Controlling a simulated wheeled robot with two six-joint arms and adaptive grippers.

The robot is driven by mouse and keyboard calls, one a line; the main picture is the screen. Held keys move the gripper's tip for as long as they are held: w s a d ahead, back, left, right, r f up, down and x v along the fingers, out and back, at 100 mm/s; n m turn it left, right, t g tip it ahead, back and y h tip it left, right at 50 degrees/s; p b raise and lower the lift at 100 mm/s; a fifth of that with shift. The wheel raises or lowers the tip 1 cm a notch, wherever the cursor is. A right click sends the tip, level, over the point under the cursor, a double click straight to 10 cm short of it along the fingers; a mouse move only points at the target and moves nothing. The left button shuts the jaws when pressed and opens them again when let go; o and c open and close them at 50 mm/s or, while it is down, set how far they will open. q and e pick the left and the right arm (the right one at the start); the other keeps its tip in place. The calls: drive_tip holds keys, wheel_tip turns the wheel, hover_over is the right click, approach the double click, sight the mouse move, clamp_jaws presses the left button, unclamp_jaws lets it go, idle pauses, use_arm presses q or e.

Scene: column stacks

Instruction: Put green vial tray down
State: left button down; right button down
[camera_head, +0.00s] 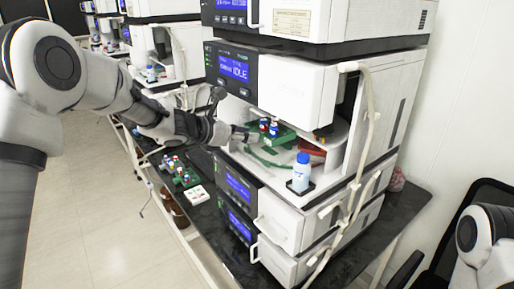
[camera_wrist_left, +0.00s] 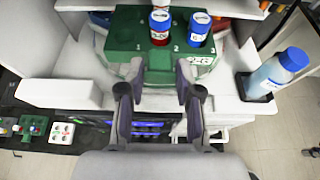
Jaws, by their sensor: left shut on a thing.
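The green vial tray (camera_head: 284,139) is inside the open bay of the instrument stack, with blue-capped vials (camera_head: 268,127) standing in it. My left gripper (camera_head: 238,135) reaches into the bay from the left and is shut on the near part of the tray. In the left wrist view, the tray (camera_wrist_left: 125,36) lies between and beyond the fingers (camera_wrist_left: 159,78). Two blue-capped vials there, one red (camera_wrist_left: 160,27) and one white-labelled (camera_wrist_left: 199,29), stand upright. Whether the tray's underside touches the surface below is hidden. My right gripper is out of view; only part of that arm shows.
A blue-capped bottle (camera_head: 301,173) stands at the bay's front right corner. A red piece (camera_head: 309,148) lies behind it, and a green piece (camera_head: 262,158) on the bay floor.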

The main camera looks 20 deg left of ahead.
use_arm(q)
drive_tip(key=f, duration=0.3)
drive_tip(key=f+p, duration=0.1)
drive_tip(key=f, duration=0.1)
drive_tip(key=shift+w+d+f, duration=0.2)
drive_tip(key=shift+w, duration=0.2)
drive_tip(key=shift+s+a, duration=0.1)
drive_tip(key=shift+s, duration=0.1)
drive_tip(key=shift+f, duration=0.15)
drive_tip(key=c, duration=0.8)
unclamp_jaws()
drive_tip(key=shift+w, duration=0.1)
